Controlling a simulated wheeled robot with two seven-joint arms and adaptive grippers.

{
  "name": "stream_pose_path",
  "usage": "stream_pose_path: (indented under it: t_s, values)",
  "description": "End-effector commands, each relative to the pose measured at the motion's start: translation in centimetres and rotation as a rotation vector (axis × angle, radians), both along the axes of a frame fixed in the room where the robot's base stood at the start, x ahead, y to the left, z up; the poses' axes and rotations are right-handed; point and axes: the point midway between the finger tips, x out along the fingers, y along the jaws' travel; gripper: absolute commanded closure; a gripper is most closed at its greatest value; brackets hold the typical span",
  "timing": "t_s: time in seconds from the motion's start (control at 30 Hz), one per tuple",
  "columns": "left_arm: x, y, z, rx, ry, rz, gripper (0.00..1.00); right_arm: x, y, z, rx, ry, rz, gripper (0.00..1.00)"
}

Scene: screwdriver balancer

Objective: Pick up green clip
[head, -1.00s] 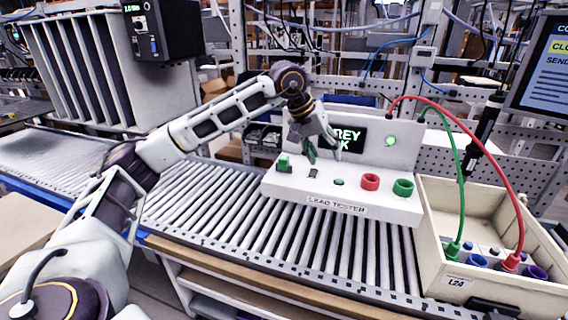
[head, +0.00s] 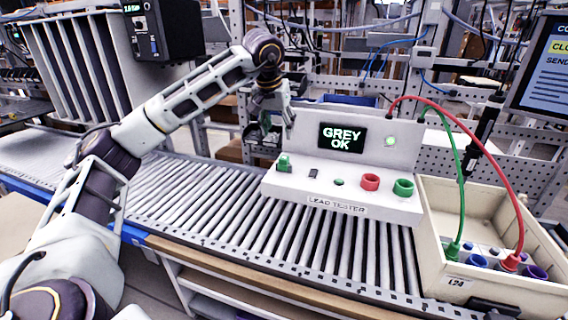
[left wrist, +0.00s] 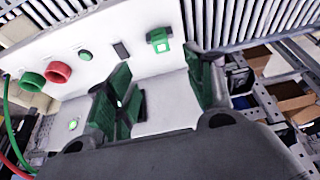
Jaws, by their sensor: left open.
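The green clip (head: 283,163) sits at the left end of the white lead tester's ledge. In the left wrist view it also shows as a small green block (left wrist: 158,40) near the top middle. My left gripper (head: 270,127) is open and empty, above and slightly left of the clip and apart from it. In the left wrist view its green-padded fingers (left wrist: 162,70) are spread, with the clip showing between and beyond them. My right gripper is not in view.
The lead tester (head: 340,207) stands on the roller conveyor (head: 215,205) and its display (head: 342,137) reads "GREY OK". Red (head: 370,182) and green (head: 403,188) sockets are on its right. Red and green leads arch to a beige bin (head: 440,240). The rollers at left are clear.

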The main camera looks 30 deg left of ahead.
Motion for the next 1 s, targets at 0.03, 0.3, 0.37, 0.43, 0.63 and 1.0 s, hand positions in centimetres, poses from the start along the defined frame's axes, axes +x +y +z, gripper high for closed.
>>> stream_pose_path:
  t_s: [0.03,0.3,0.37,0.43,0.63,1.0]
  values:
    - [0.1,0.0,-0.3,0.001,0.001,0.0,0.46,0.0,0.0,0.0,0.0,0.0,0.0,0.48]
    - [1.2,0.4,-3.1,0.0,0.003,0.001,0.46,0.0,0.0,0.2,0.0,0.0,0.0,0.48]
    - [1.5,0.4,-3.9,0.0,0.004,0.001,0.46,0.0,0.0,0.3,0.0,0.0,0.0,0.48]
    - [1.8,0.5,-4.7,0.0,0.003,0.001,0.46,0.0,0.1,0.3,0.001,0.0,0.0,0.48]
    - [2.8,0.7,-6.8,-0.001,0.001,0.001,0.46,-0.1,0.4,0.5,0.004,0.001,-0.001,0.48]
    - [3.1,0.8,-7.7,0.0,0.001,0.0,0.46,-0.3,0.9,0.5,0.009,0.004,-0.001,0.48]
